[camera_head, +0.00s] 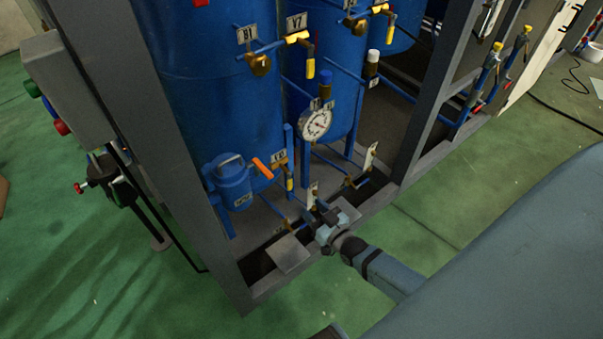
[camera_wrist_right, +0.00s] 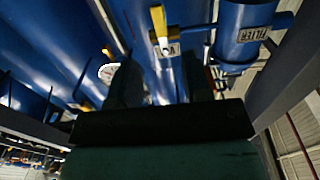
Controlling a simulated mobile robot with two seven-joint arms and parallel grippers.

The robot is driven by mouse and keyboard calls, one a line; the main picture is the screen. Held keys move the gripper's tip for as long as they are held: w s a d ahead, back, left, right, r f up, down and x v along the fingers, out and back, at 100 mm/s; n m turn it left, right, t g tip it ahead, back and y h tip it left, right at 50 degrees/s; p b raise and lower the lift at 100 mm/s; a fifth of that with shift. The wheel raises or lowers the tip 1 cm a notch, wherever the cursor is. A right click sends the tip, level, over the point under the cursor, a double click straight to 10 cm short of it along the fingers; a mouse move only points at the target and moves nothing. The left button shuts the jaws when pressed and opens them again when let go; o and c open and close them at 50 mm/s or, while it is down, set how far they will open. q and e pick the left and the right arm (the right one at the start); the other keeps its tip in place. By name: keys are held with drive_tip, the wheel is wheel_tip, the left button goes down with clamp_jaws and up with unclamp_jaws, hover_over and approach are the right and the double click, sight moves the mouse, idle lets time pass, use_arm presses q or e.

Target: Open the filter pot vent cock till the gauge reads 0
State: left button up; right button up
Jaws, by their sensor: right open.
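The blue filter pot (camera_head: 236,190) stands low at the front of the frame in the head view. Its label faces my wrist camera (camera_wrist_right: 240,40). A cock with an orange handle (camera_head: 262,168) sits at its right side, beside a tag (camera_head: 279,158) and a yellow handle (camera_head: 290,183). I cannot tell which handle is the vent cock. The round white gauge (camera_head: 316,124) is to the right; its reading is too small to tell. My right gripper (camera_head: 326,215) is open and empty, below and right of the pot. In the wrist view a yellow handle (camera_wrist_right: 158,24) and tag (camera_wrist_right: 167,50) appear beyond the fingers (camera_wrist_right: 161,75).
Grey frame posts (camera_head: 150,130) and a lower beam (camera_head: 275,277) border the pot. Large blue tanks (camera_head: 215,90) stand behind. Thin blue pipes and small white-tagged valves (camera_head: 370,157) are near my right gripper. Green floor (camera_head: 80,270) is clear in front.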

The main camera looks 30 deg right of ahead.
drive_tip(key=shift+s+d, duration=0.1)
drive_tip(key=shift+s, duration=1.1)
